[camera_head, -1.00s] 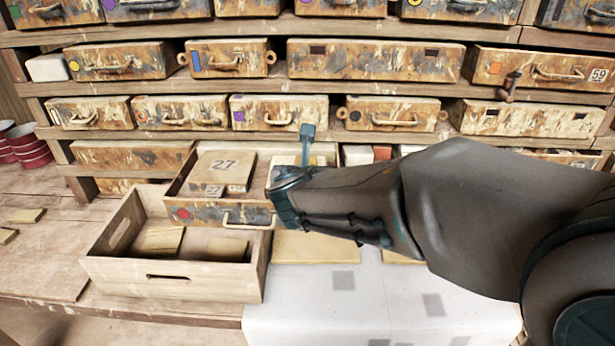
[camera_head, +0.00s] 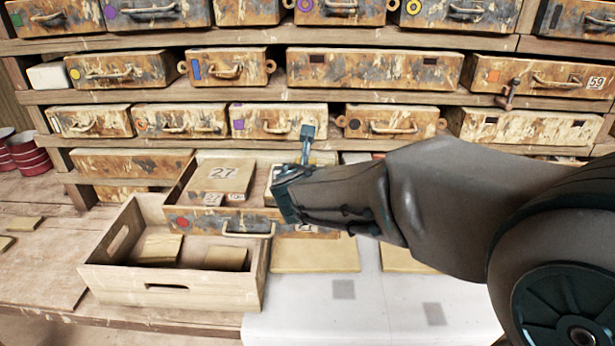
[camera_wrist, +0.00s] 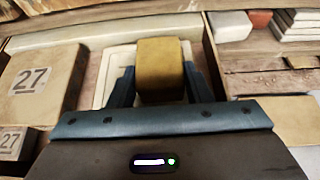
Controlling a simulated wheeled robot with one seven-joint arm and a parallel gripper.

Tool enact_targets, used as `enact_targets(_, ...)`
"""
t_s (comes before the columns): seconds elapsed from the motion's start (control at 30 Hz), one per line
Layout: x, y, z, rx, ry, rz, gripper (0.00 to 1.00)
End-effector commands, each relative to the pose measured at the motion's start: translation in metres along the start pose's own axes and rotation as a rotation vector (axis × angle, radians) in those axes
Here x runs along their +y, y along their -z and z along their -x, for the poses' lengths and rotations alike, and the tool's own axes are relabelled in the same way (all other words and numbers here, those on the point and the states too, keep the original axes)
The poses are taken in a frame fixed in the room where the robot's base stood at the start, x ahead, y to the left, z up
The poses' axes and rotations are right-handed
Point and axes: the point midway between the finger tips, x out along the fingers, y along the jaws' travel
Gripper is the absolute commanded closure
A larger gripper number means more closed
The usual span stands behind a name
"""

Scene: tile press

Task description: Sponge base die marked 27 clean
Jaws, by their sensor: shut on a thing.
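My gripper (camera_wrist: 160,85) is shut on a yellow-brown sponge block (camera_wrist: 160,62). It is over the right part of an open drawer (camera_head: 190,220) in the head view, where my arm hides its fingertips. Behind and beneath the sponge in the wrist view is a pale, rimmed, shallow piece (camera_wrist: 112,68); I cannot tell if the sponge touches it. A tan block marked 27 (camera_head: 222,180) lies in the drawer to the left, and shows in the wrist view (camera_wrist: 48,82). A second 27 label (camera_wrist: 14,142) shows at the wrist view's lower left.
A wooden crate (camera_head: 180,288) with two yellowish blocks stands in front of the drawer. Shelves of worn drawers rise behind. A white sheet (camera_head: 370,310) with tan boards covers the bench to the right. Red-and-white tins (camera_head: 25,150) stand far left.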

Motion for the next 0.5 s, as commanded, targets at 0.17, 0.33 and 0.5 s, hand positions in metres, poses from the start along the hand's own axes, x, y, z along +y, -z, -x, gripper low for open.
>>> enact_targets(0.17,-0.0004,-0.004,-0.0078,0.0,0.001,0.0,0.75)
enact_targets(0.33,-0.0001,-0.0041,-0.0073,0.0,0.0,0.0,0.75)
enact_targets(0.5,0.0002,-0.0046,-0.0121,0.0,0.0,0.0,0.75)
